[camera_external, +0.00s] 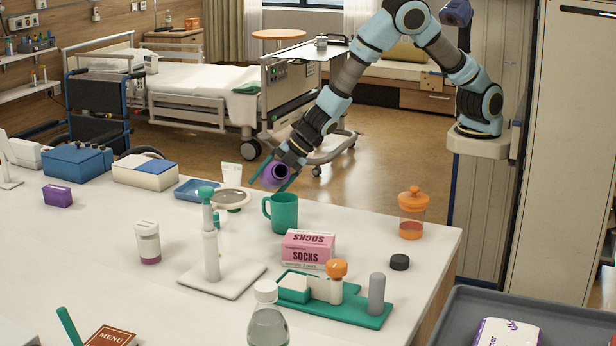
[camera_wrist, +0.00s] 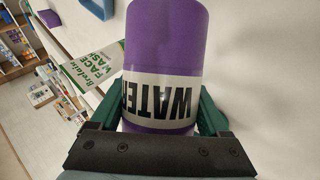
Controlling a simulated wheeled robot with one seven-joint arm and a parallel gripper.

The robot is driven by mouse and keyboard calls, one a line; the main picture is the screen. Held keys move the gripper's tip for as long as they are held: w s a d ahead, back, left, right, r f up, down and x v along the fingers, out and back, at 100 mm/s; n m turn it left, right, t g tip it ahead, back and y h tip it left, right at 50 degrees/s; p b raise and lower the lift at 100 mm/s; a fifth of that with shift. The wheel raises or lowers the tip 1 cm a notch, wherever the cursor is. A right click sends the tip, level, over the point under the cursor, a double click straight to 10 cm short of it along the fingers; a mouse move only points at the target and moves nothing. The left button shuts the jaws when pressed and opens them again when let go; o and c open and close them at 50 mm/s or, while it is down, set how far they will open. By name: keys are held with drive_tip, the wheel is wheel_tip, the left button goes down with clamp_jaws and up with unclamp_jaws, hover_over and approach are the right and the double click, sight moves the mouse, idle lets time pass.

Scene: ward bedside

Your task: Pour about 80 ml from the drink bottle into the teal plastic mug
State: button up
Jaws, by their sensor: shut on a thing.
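My gripper (camera_external: 272,181) is shut on a purple bottle (camera_external: 268,175), held above the table's far edge. The bottle is tipped well over, with a round end facing the outside camera. The teal plastic mug (camera_external: 285,215) stands upright on the table, just below and to the right of the bottle, apart from it. In the wrist view, the purple bottle (camera_wrist: 165,40) with a silver "WATER" band sits between my green fingers (camera_wrist: 158,112). The mug is not seen there. The mug's inside and any liquid stream cannot be made out.
A face wash tube (camera_external: 231,174) and a round magnifier (camera_external: 232,197) are left of the mug. A pink socks box (camera_external: 308,248) is in front of it. An orange-lidded jar (camera_external: 412,214) and a black cap (camera_external: 399,262) stand to the right, with clear table between.

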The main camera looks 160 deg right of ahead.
drive_tip(key=shift+s+d+f+n+g+h+b, duration=0.2)
drive_tip(key=shift+n+g+h+b, duration=0.25)
drive_tip(key=shift+g+b, duration=0.45)
drive_tip(key=shift+w+a+r+n+h+b, duration=0.1)
drive_tip(key=shift+r+n+h+b, duration=0.15)
drive_tip(key=shift+r+h+b, duration=0.55)
drive_tip(key=shift+n+g+h, duration=0.25)
drive_tip(key=shift+n+g, duration=0.05)
drive_tip(key=shift+g, duration=0.4)
drive_tip(key=shift+r+p, duration=0.95)
drive_tip(key=shift+r, duration=1.8)
drive_tip(key=shift+f, duration=0.15)
drive_tip(key=shift+s, duration=0.2)
drive_tip(key=shift+d, duration=0.2)
drive_tip(key=shift+s+d+b, duration=0.35)
drive_tip(key=shift+s+d, duration=0.05)
drive_tip(key=shift+s, duration=0.05)
drive_tip(key=shift+s, duration=0.1)
drive_tip(key=shift+d+n+g+h+b, duration=0.15)
drive_tip(key=shift+n+g+h+b, duration=0.15)
drive_tip(key=shift+g+h+b, duration=0.1)
